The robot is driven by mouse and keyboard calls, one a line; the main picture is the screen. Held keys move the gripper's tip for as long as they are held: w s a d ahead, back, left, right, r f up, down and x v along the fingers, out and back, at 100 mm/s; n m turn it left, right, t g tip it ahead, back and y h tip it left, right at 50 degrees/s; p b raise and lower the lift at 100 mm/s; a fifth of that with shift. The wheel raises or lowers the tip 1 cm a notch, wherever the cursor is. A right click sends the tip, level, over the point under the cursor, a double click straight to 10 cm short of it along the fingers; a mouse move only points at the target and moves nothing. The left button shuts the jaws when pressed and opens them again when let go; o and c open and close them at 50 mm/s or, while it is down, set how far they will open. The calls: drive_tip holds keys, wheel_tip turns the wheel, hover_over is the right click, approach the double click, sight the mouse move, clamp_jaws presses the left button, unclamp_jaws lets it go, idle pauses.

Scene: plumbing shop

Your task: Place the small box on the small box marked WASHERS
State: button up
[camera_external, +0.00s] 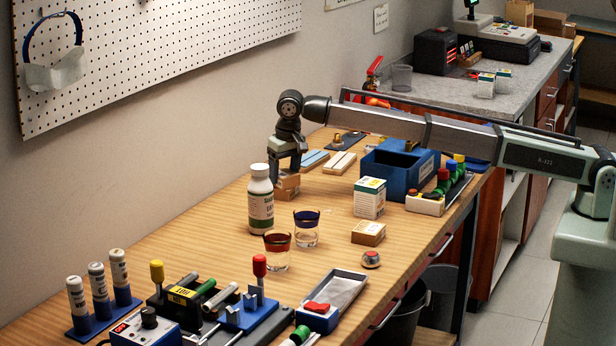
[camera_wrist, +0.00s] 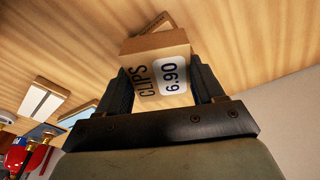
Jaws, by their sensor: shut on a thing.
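My gripper (camera_external: 287,165) points down behind the white bottle and is shut on a small brown cardboard box (camera_external: 289,181). In the wrist view my gripper (camera_wrist: 163,84) has a finger on each side of this box (camera_wrist: 158,50), whose face reads CLIPS 6.90. A second small brown box (camera_external: 286,194) sits on the table just under the held one. Its edge also shows beyond the held box in the wrist view (camera_wrist: 152,24). I cannot read its label, or tell whether the two boxes touch. Another small box (camera_external: 368,233) lies at the front right, its lettering unreadable.
A white bottle (camera_external: 260,200) stands close in front of the two boxes. Two glasses (camera_external: 306,230) (camera_external: 277,252) stand nearby. A white-green carton (camera_external: 370,198) and a blue bin (camera_external: 393,172) are to the right. Pale bars (camera_external: 339,163) lie behind. Tools crowd the near end.

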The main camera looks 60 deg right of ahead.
sight(288, 175)
drive_tip(key=o, duration=1.1)
drive_tip(key=r, duration=0.4)
drive_tip(key=s+r, duration=0.1)
drive_tip(key=r, duration=0.7)
drive_tip(key=shift+s+a, duration=0.35)
